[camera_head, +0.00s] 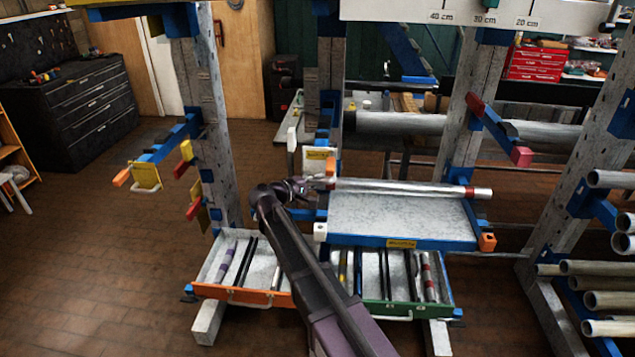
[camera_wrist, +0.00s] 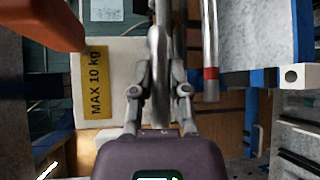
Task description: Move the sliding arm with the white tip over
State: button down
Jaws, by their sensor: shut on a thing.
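A blue arm with a white tip (camera_head: 320,232) sits at the left front corner of the grey shelf. The white tip, with a hole in it, also shows at the right in the wrist view (camera_wrist: 290,77). My gripper (camera_head: 300,187) is beside the rack, left of the shelf and above this tip in the head view. In the wrist view my gripper (camera_wrist: 158,90) is shut on a slim grey handle-like part (camera_wrist: 157,50), apart from the white tip. Which arm this part belongs to is hidden. A white plate with a yellow MAX 10 kg label (camera_wrist: 95,82) is close by on the left.
An orange tip (camera_wrist: 45,22) is near my gripper's left. Metal tubes (camera_head: 400,188) lie over the shelf (camera_head: 400,215); a red-banded tube (camera_wrist: 210,70) passes close on the right. Drawers (camera_head: 245,296) are below. Tube stock (camera_head: 600,300) is at the far right. Floor at left is clear.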

notch_tip(320, 180, down, 9)
jog(key=b, duration=0.9)
jog(key=shift+s+d, duration=0.1)
jog(key=c, duration=0.6)
grip_release()
jog(key=shift+f, duration=0.1)
jog(key=shift+r, duration=0.25)
